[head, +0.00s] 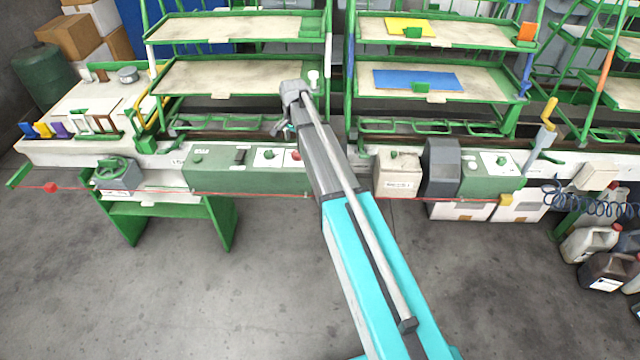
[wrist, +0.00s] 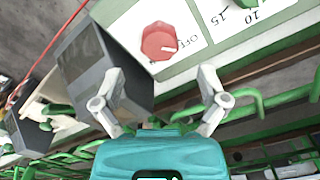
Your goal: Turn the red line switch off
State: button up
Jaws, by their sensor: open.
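The red line switch (wrist: 159,41) is a round red knob on a white plate marked "OFF" in the wrist view. Its pointer direction is hard to read. In the head view a red knob (head: 296,155) shows on the green control panel (head: 218,176), partly hidden by my arm. My gripper (wrist: 160,85) is open and empty, its two grey fingers spread apart. The knob lies beyond the fingertips, between them in the picture, and appears untouched. In the head view my gripper (head: 281,128) is small, above and left of the knob.
A dark grey box (wrist: 103,70) stands close behind the left finger in the wrist view. A numbered dial (wrist: 240,14) lies right of the switch. Green rails (wrist: 270,103) run beside the right finger. A red cord (head: 140,189) crosses in front of the panel.

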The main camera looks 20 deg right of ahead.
jog(key=shift+r+p, duration=4.45)
jog(key=shift+r, duration=0.35)
jog(key=s+f+n+b, duration=0.1)
jog(key=s+n, duration=0.3)
jog(key=s, duration=1)
jog(key=s+f+n+b, duration=0.2)
jog(key=s+n, duration=0.3)
jog(key=s, duration=0.9)
jog(key=shift+s+f+n+b, duration=0.15)
jog(key=shift+f+n+b, duration=0.15)
jog(key=shift+a, duration=0.1)
jog(key=shift+s, duration=0.45)
jog(key=shift+c, duration=0.3)
